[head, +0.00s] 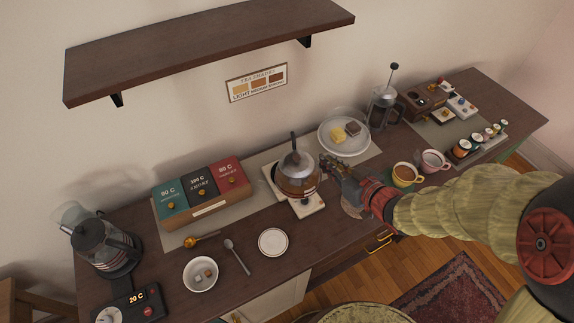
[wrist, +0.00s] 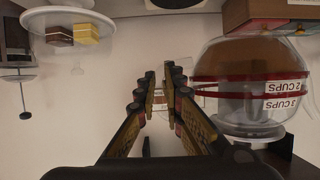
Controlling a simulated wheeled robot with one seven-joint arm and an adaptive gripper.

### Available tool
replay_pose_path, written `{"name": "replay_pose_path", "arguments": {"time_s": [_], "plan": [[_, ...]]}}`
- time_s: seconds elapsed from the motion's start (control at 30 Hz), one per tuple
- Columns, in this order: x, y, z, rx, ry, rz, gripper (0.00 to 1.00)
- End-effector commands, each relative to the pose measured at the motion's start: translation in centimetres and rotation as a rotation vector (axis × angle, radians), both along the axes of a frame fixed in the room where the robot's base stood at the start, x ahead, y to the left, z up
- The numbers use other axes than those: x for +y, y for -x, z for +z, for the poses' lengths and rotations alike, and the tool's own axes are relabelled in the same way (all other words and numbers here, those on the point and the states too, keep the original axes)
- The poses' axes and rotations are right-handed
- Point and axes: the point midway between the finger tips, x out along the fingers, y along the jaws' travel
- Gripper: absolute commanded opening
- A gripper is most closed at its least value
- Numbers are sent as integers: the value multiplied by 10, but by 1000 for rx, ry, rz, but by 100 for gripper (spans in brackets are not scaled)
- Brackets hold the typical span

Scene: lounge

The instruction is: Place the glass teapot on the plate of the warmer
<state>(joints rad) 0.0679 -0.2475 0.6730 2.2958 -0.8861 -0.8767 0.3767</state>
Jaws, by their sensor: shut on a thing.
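The glass teapot (head: 298,182), with a metal lid and amber tea inside, is upright in the head view over the pale warmer (head: 308,208). It hides most of the warmer's plate, and I cannot tell whether its base touches the plate. My gripper (head: 328,166) is at the teapot's right side and shut on it, probably at the handle. In the upside-down wrist view, the teapot (wrist: 238,85) with red bands and cup marks fills the right side. My gripper's fingers (wrist: 158,90) show in the middle, and the grip itself is partly obscured.
A tea box (head: 203,193) stands left of the warmer. A cake plate (head: 344,134) and a French press (head: 384,107) stand behind right. Two cups (head: 404,175) are near my arm. A saucer (head: 273,242), a sugar bowl (head: 200,273) and a spoon (head: 238,258) lie in front.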

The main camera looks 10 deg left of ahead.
Motion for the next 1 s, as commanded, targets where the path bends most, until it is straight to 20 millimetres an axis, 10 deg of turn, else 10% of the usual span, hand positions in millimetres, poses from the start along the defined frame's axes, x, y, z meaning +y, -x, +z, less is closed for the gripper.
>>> {"name": "replay_pose_path", "arguments": {"time_s": [0.5,1.0], "plan": [[25,-90,-43,-4,-1,-8,0],[36,-129,-92,-3,-2,-10,0]]}}
